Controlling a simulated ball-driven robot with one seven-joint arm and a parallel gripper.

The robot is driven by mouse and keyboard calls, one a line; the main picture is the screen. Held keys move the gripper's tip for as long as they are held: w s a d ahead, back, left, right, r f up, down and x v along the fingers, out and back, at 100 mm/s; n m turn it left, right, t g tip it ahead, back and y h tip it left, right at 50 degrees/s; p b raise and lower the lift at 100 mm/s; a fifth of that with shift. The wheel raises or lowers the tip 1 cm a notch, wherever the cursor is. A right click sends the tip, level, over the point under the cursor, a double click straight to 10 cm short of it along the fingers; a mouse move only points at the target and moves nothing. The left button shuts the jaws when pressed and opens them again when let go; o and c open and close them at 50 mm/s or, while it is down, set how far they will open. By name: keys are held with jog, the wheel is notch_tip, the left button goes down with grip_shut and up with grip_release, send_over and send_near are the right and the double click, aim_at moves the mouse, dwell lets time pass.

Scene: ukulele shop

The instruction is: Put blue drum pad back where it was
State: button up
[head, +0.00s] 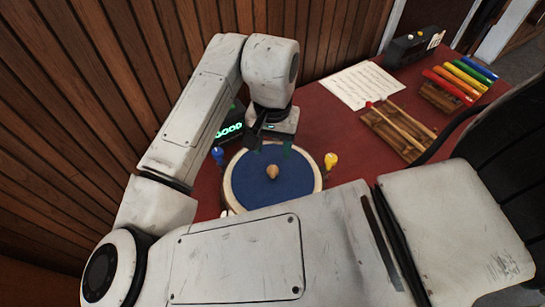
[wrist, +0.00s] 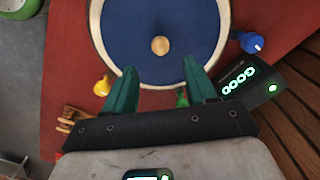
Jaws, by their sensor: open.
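The blue drum pad (head: 248,185) is a round blue disc with a pale wooden rim on the red table top, below my gripper. A small tan knob-like piece (head: 272,172) is at its middle. In the wrist view the pad (wrist: 130,38) fills the upper middle, with the tan piece (wrist: 160,45) at its centre. My gripper (head: 270,149) is open and empty, its green fingers over the far part of the pad. In the wrist view the fingertips (wrist: 160,66) are spread over the rim side, apart from the tan piece. My own arm hides the pad's near edge.
A blue peg (head: 217,155) and a yellow peg (head: 331,161) stand beside the pad; a green one (wrist: 181,98) shows between my fingers. A black box with green lights (head: 229,128) is close behind. Sheet music (head: 361,85), mallets (head: 403,125) and coloured bars (head: 459,80) lie right.

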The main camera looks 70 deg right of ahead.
notch_tip(320, 180, up, 2)
jog(key=shift+r, duration=0.1)
dwell(0.7)
